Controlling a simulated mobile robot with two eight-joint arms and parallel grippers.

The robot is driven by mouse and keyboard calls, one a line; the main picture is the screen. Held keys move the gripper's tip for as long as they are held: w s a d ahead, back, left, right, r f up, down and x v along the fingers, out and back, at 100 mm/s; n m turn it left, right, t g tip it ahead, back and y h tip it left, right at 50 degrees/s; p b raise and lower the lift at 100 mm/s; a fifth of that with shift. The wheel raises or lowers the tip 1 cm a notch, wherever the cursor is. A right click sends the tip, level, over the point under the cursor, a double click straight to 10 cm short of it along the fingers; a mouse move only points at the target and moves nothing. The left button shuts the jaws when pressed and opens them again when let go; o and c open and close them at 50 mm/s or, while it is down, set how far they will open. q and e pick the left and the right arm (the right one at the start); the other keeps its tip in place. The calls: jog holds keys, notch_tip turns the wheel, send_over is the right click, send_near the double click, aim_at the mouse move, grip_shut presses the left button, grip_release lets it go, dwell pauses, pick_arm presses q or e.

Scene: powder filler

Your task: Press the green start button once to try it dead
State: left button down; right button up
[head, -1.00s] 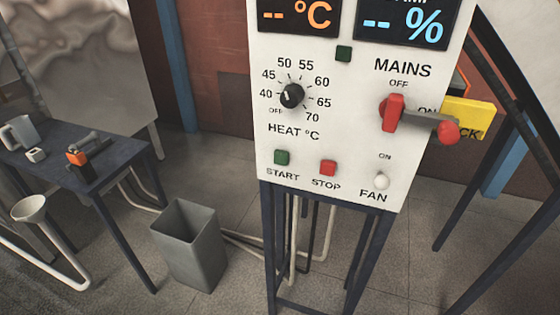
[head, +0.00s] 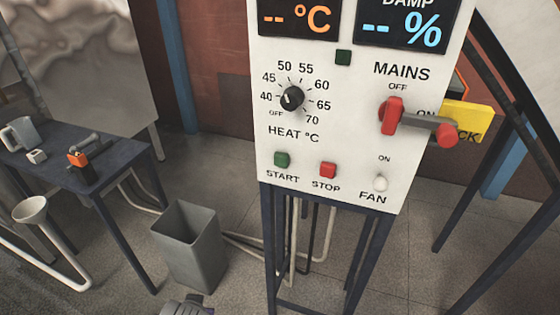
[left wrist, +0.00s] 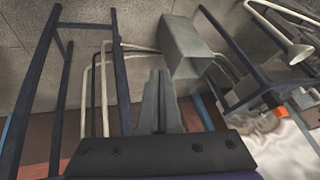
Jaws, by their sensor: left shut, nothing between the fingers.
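The green START button (head: 281,159) is at the lower left of the white control panel (head: 340,140), with the red STOP button (head: 328,170) to its right. My left arm (head: 187,306) just shows at the bottom edge of the head view, well below the button. In the left wrist view my left gripper (left wrist: 160,80) is shut and empty, its fingers together. No contact with the panel shows. My right gripper is not in view.
A grey bin (head: 190,245) stands on the floor left of the panel's dark legs. A dark blue table (head: 110,160) with a jug (head: 20,133) is at the left. A yellow tag (head: 468,120) hangs behind the MAINS handle. The space before the panel looks clear.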

aim_at(281, 160)
pick_arm(q)
jog(key=w+d+r+m+t+y+p, duration=0.1)
jog(key=w+d+r+t+y, duration=0.35)
jog(key=w+r, duration=0.6)
jog(key=w+d+r+t, duration=0.4)
jog(key=w+d+r, duration=0.2)
jog(key=d+r, duration=0.2)
jog(key=d, duration=0.2)
jog(key=shift+w+d+r+m+t+p, duration=0.3)
jog(key=shift+w+d+r+t+p, duration=0.05)
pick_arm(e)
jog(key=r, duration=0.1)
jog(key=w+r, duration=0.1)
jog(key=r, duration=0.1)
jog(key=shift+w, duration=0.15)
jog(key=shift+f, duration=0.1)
pick_arm(q)
jog(key=w+d, duration=0.3)
jog(key=w, duration=0.5)
jog(key=shift+w+b, duration=0.15)
jog(key=shift+b, duration=0.15)
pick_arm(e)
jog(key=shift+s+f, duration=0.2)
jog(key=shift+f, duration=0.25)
